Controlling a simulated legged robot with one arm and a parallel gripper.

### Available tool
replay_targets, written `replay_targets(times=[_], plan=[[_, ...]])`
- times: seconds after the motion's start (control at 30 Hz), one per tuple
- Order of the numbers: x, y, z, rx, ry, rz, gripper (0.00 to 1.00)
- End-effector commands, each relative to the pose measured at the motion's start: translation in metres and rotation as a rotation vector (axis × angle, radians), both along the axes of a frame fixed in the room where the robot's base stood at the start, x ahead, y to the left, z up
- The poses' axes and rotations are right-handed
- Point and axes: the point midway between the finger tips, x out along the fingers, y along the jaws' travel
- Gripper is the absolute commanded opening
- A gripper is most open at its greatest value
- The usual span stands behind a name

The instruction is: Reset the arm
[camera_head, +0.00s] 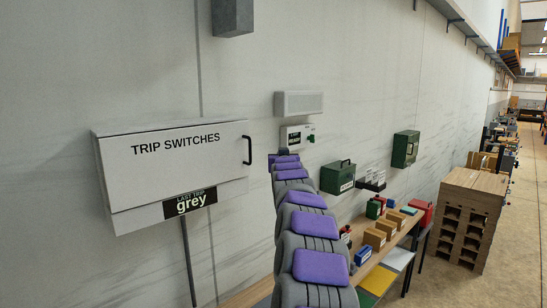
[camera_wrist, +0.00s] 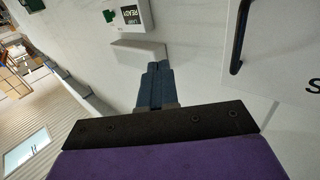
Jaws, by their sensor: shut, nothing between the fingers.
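My arm, with purple pads, stretches forward from the bottom middle of the head view toward the wall. My gripper (camera_head: 284,153) is at its far end, small in that view, just below a small white box. In the wrist view my gripper (camera_wrist: 157,70) shows as dark blue fingers, shut together and with nothing held. They point toward a pale grey vented box on the wall (camera_wrist: 140,52). The small white box with a black label and a green part (camera_wrist: 130,17) lies beyond; the label's last word reads READY. I cannot tell the gap to the wall.
A closed "TRIP SWITCHES" cabinet (camera_head: 130,185), labelled "LAST TRIP grey", hangs left of my arm. A bench (camera_head: 342,262) with green, red, tan and blue boxes runs along the wall to the right.

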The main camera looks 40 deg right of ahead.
Motion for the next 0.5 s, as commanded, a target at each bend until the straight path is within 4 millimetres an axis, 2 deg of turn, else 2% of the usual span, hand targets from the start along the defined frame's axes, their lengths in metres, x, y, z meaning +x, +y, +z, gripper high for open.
replay_targets(times=[0.03, 0.2, 0.5], plan=[[-0.008, -0.001, 0.003, 0.002, -0.004, -0.001, 0.00], [-0.022, -0.006, -0.001, 0.003, -0.003, -0.001, 0.00], [-0.031, -0.009, -0.004, 0.004, -0.002, -0.001, 0.00]])
